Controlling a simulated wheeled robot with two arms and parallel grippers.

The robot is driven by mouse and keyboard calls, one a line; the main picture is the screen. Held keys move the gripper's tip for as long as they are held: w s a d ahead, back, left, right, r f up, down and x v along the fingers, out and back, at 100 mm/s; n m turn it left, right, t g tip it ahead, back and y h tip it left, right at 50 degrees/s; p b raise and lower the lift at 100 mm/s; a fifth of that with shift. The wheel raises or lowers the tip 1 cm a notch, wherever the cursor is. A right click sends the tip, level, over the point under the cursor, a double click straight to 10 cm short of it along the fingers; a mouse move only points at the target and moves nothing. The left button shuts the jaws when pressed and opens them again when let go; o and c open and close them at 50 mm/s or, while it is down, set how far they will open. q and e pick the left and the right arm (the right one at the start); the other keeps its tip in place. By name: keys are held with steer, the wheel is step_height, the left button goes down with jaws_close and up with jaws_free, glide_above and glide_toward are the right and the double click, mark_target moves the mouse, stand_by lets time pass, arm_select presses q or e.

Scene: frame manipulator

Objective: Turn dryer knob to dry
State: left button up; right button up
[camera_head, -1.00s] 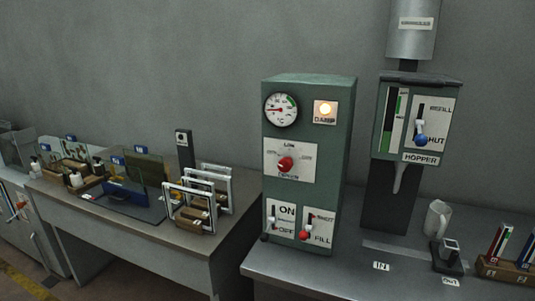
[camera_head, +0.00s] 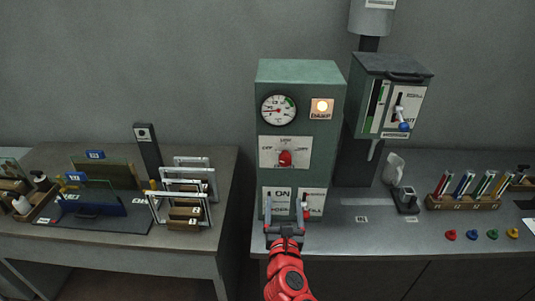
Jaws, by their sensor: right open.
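The dryer is a tall green box (camera_head: 322,188) on the right-hand bench, with a round gauge (camera_head: 279,110) and a lit lamp (camera_head: 321,106) at its top. The red dryer knob (camera_head: 286,158) sits in the middle of a white plate on its front, with the label "Low" above it. The smaller labels around the knob are too blurred to read. My right gripper (camera_head: 286,215) is open in front of the lower switch plates, below the knob and apart from it. It partly covers the lower ON and FILL switches. My left gripper is not in view.
A hopper (camera_head: 399,95) with a blue-tipped lever hangs right of the dryer. A mug (camera_head: 393,168), a small black device (camera_head: 406,200) and a rack of coloured tubes (camera_head: 462,203) stand on the bench (camera_head: 345,236). The left table (camera_head: 115,243) holds several frames. A gap separates the two benches.

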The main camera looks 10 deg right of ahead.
steer(key=b, duration=0.5)
glide_toward(285, 163)
steer(key=p+x, duration=0.4)
steer(key=x, duration=0.4)
steer(key=shift+w+d+r, duration=0.1)
steer(key=shift+r, duration=0.05)
steer(key=shift+w+d, duration=0.1)
steer(key=shift+w, duration=0.45)
jaws_close()
